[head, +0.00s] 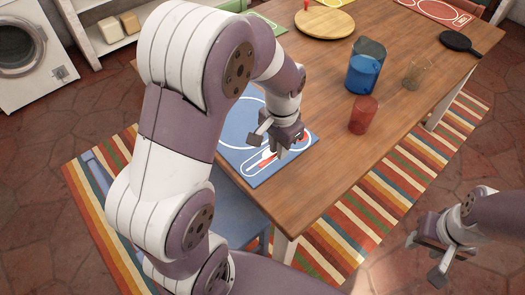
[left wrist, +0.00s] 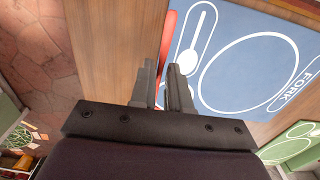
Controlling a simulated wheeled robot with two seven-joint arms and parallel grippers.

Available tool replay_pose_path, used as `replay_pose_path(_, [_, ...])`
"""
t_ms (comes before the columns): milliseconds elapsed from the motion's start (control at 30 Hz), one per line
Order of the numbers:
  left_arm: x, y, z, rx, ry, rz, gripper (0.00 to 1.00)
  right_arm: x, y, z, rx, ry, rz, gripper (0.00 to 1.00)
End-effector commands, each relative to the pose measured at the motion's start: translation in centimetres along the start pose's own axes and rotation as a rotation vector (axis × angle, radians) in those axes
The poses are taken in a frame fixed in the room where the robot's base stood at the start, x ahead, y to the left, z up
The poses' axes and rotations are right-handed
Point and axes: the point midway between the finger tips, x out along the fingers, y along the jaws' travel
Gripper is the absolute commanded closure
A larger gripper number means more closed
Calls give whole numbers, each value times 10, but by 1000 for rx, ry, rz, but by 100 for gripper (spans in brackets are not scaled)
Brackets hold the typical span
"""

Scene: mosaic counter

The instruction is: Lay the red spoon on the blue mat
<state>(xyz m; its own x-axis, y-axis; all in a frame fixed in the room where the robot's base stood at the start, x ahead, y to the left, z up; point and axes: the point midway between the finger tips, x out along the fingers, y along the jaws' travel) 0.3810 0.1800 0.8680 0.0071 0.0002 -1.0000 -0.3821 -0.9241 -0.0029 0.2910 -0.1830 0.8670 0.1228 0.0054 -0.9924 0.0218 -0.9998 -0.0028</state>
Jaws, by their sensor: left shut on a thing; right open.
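The blue mat (head: 238,128) lies at the table's near left edge, with white outlines of a plate, a spoon and a fork; it fills the upper right of the left wrist view (left wrist: 225,25). My left gripper (head: 276,145) is over the mat's near right part. It is shut on the red spoon (left wrist: 168,35), which shows as a red strip between the fingers, along the mat's edge near the spoon outline. Most of the spoon is hidden, and I cannot tell if it touches the mat. My right gripper (head: 437,250) is open and empty, off the table over the floor.
A black pan-like item (head: 459,43) lies far right. A blue chair (head: 235,212) stands below the mat.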

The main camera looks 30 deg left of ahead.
Motion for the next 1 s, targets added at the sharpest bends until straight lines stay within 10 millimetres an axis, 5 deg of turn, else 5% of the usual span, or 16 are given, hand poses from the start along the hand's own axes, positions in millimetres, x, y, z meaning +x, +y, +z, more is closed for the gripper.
replay_pose_path(100, [22, -30, 13, -6, -3, 1, 100, 5, 0, 0, 0, 0, 0, 57])
replay_pose_path(267, [34, -51, 20, -2, -1, 1, 100, 7, 0, 0, 0, 0, 0, 57])
replay_pose_path(500, [73, -52, 22, 1, -3, 2, 100, 15, 0, 2, 0, 0, 0, 57])
replay_pose_path(900, [78, -52, 21, 1, 0, 0, 100, 16, 0, 2, 0, 0, 0, 57])
replay_pose_path(933, [78, -52, 21, 1, 0, 0, 77, 16, 0, 2, 0, 0, 0, 57])
replay_pose_path(1000, [78, -52, 21, 0, 0, 0, 58, 15, 0, 2, 0, 0, 0, 57])
